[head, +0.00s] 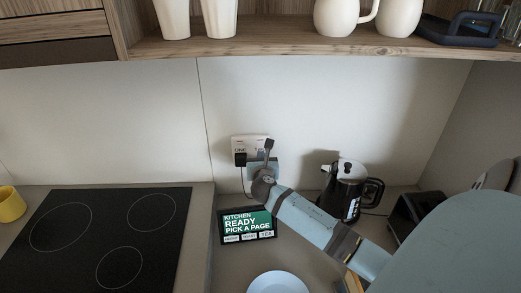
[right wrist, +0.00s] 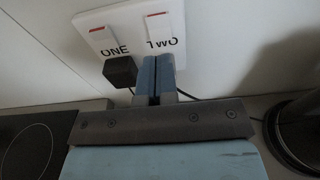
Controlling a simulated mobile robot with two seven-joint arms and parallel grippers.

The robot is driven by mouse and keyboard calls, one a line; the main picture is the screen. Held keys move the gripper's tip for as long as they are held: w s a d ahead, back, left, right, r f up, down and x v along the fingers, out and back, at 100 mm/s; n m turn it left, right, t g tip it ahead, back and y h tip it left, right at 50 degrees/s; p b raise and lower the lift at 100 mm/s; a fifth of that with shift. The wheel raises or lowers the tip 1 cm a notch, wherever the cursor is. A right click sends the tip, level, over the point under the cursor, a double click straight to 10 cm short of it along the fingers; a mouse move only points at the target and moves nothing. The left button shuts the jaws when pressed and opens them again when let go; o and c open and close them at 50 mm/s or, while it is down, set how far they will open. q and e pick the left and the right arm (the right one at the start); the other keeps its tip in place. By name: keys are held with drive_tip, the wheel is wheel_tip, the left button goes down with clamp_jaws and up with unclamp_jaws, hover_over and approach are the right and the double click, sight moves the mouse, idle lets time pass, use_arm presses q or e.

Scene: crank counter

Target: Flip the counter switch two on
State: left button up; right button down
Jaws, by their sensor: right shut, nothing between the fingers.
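A white double switch plate (head: 240,139) is on the back wall, and it fills the upper middle of the right wrist view (right wrist: 131,24). Its left switch is labelled ONE (right wrist: 114,51) and its right switch TWO (right wrist: 162,43); each has a red mark near its top edge. A black plug (right wrist: 120,71) sits below ONE. My right gripper (right wrist: 157,62) is shut and empty, its blue fingertips just below the TWO label and partly covering the lower plate. I cannot tell whether they touch. The gripper hides part of the plate in the head view. My left gripper is out of view.
A black hob (head: 100,240) is at left, a pale plate (head: 277,283) in front. A wooden shelf (head: 290,45) overhangs above.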

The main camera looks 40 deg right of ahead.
sight(260, 147)
drive_tip(key=shift+p+x, duration=0.3)
drive_tip(key=shift+x, duration=1.8)
